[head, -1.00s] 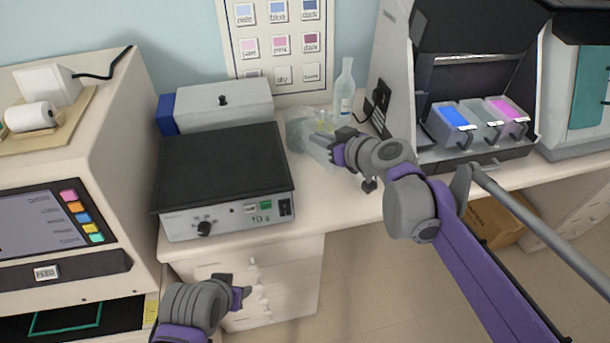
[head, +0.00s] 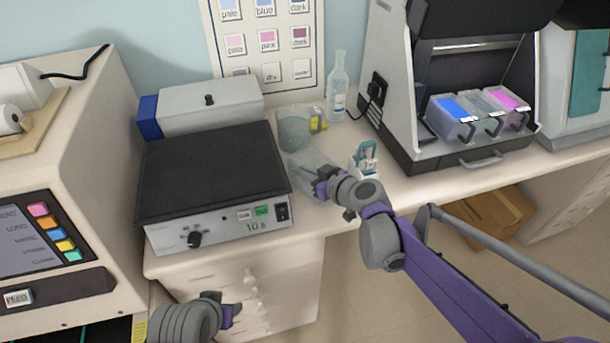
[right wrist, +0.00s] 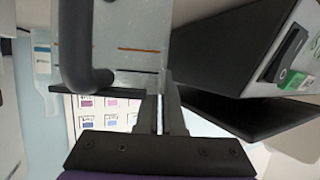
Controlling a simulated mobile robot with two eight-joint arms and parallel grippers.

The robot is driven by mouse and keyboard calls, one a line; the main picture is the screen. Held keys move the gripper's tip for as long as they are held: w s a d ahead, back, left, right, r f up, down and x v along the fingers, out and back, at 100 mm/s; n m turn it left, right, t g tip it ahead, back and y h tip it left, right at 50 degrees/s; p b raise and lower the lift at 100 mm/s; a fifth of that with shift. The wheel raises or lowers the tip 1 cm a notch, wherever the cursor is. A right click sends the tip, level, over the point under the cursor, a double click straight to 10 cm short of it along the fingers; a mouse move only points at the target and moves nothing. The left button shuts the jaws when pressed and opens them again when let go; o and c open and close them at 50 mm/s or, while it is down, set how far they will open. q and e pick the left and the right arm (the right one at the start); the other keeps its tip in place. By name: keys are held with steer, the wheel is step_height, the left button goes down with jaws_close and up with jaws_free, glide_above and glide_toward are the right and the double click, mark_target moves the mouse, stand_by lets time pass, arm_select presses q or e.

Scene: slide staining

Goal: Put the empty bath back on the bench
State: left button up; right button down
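The empty bath (head: 309,162) is a clear, colourless box beside the hotplate's right edge, low over the bench (head: 405,190). I cannot tell whether it touches the bench. My right gripper (head: 322,180) is at its near right side and partly covers it. In the right wrist view, the clear bath (right wrist: 135,30) with its dark grey handle fills the top, and the close-set fingers (right wrist: 162,112) meet its wall. My left gripper (head: 236,312) is low in front of the drawers, away from the bath; its finger gap is unclear.
A clear beaker (head: 293,128) and a small yellow-labelled item (head: 318,122) stand behind the bath. A teal-topped item (head: 367,158) is to its right. The black-topped hotplate (head: 212,175) is to its left. The stainer (head: 480,148) holds blue, clear and pink baths. A bottle (head: 338,90) stands at the back.

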steer(key=shift+f, duration=0.4)
steer(key=shift+f, duration=0.1)
steer(key=c, duration=1)
jaws_free()
steer(key=shift+c, duration=0.2)
steer(key=shift+s+d+r, duration=0.1)
steer(key=shift+s+r, duration=0.05)
steer(key=shift+r, duration=0.05)
steer(key=v, duration=1.2)
steer(key=s+d+f+m+g+h, duration=0.2)
steer(key=s+d+f+m+h, duration=0.2)
steer(key=s, duration=0.6)
steer(key=s+d+f+m+g+h, duration=0.3)
steer(key=s+d+f, duration=0.5)
steer(key=s, duration=0.3)
steer(key=shift+s+f+m+h+p, duration=0.25)
steer(key=shift+f+m+h+p, duration=0.25)
steer(key=shift+h, duration=0.4)
